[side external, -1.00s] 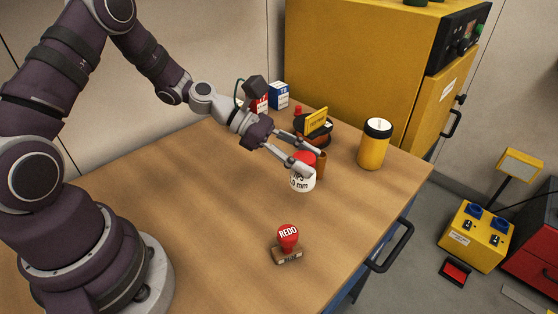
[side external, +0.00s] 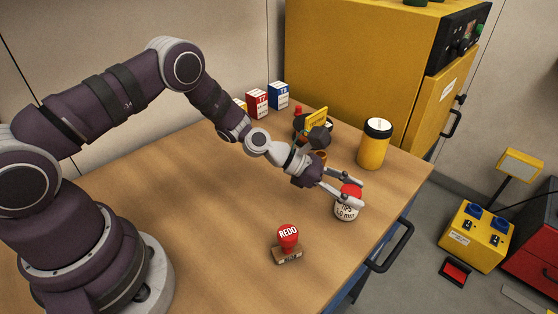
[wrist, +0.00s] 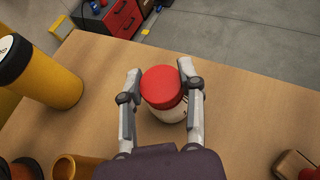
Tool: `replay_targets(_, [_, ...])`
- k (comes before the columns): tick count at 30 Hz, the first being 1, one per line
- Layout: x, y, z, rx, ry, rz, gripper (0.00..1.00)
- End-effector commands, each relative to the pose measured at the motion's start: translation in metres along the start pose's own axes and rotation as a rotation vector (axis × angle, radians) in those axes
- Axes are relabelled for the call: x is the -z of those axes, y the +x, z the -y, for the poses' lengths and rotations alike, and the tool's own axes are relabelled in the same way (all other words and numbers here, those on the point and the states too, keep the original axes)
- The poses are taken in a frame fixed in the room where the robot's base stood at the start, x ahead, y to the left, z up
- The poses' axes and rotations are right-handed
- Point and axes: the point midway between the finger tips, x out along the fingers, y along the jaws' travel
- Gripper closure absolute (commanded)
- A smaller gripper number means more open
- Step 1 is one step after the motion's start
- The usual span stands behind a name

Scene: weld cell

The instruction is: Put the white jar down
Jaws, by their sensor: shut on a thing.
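The white jar (side external: 346,211) has a red lid and dark lettering. It is upright near the table's right edge in the side external view. My gripper (side external: 347,191) is shut on it, with one finger on each side near the lid. In the wrist view the jar's red lid (wrist: 161,87) is between the two fingertips of my gripper (wrist: 160,82), and part of the white body shows below it. I cannot tell whether the jar's base touches the table or is slightly above it.
A yellow canister with a black lid (side external: 373,147) stands behind the jar. A red-handled REDO stamp (side external: 288,240) is to the front left. A copper-coloured cup (wrist: 66,167) and small boxes (side external: 278,95) are farther back. The wooden table (side external: 200,210) is clear at left.

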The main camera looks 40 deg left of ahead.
Motion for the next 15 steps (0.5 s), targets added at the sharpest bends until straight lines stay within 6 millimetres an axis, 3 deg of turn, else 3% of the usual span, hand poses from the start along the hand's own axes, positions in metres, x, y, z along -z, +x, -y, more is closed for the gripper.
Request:
replay_targets(4, [0.0012,0.0004,-0.0001,0.000,-0.001,0.000,1.00])
replay_targets(5, [0.0018,0.0006,0.0000,0.000,-0.001,0.000,0.62])
replay_targets(9, [0.0014,0.0005,-0.0001,0.000,0.000,0.000,0.43])
replay_targets(11, [0.0013,0.0004,-0.0001,0.000,0.000,0.000,0.37])
replay_targets(15, [0.0013,0.0004,-0.0001,0.000,0.000,0.000,0.37])
